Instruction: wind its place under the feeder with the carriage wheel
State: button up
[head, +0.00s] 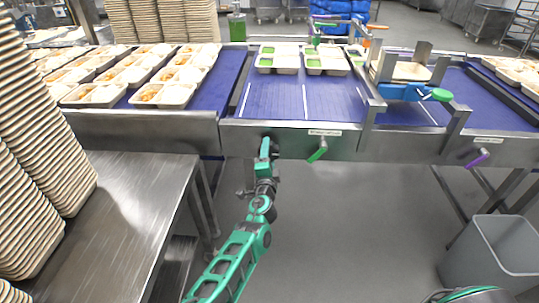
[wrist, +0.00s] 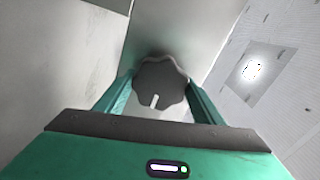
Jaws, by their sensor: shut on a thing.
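A dark lobed wheel (wrist: 160,82) with a white mark on its face fills the middle of the wrist view. My gripper (wrist: 155,100) has its two green fingers on either side of the wheel, shut on it. In the head view my gripper (head: 265,148) is at the front metal face of the conveyor, and largely hides the wheel. Two trays with green portions, one on the left (head: 278,63) and one on the right (head: 326,65), stand at the back of the blue belt (head: 290,98). A metal frame with a blue part (head: 404,92) spans the belt to their right.
A green lever (head: 318,151) and a purple lever (head: 478,158) stick out of the conveyor front, right of my gripper. A steel table (head: 130,205) with tall tray stacks (head: 25,150) is at left. A grey bin (head: 490,250) stands at lower right. Filled trays (head: 165,94) cover the left belt.

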jog(key=shift+a+f, duration=0.15)
jog(key=shift+f, duration=0.1)
jog(key=o, duration=1)
jog(key=shift+r, duration=0.1)
jog(key=shift+s, duration=0.1)
jog(key=s, duration=1)
jog(key=shift+s+a, duration=0.1)
jog(key=shift+s, duration=0.15)
